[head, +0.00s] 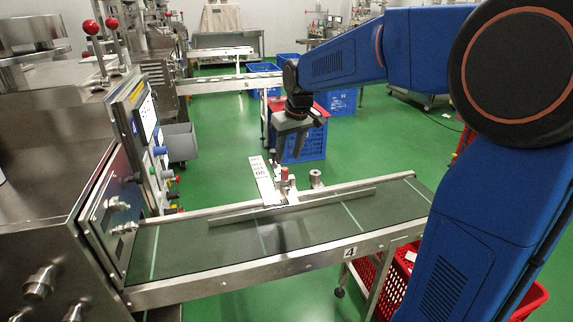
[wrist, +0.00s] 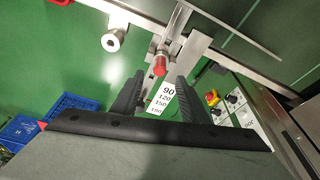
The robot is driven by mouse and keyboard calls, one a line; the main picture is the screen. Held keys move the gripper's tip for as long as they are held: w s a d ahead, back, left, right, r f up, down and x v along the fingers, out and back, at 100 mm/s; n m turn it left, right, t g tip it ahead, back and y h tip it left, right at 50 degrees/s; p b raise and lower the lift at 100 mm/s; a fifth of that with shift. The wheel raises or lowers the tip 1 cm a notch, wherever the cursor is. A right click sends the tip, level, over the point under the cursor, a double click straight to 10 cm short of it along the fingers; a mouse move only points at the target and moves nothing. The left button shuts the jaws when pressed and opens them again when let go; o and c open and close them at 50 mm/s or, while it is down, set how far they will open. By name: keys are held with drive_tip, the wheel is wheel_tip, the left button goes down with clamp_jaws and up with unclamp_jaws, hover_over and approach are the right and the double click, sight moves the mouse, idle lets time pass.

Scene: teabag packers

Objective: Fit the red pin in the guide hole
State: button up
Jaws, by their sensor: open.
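The red pin (wrist: 160,65) shows its red end in the wrist view, beside the metal block of the guide bracket. It also shows in the head view (head: 284,173) as a small red piece at the conveyor's far edge. My gripper (wrist: 159,78) is open and empty, with its two fingers left and right of the red end in the picture. In the head view my gripper (head: 289,154) points down above the bracket.
A long metal guide rail (head: 240,214) lies along the dark conveyor belt (head: 350,216). A round metal knob (wrist: 115,38) stands near the bracket. A control panel (head: 146,125) with buttons rises at the left. The belt in front of the rail is clear.

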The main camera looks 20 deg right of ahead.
drive_tip(key=v, duration=1)
drive_tip(key=shift+r, duration=0.1)
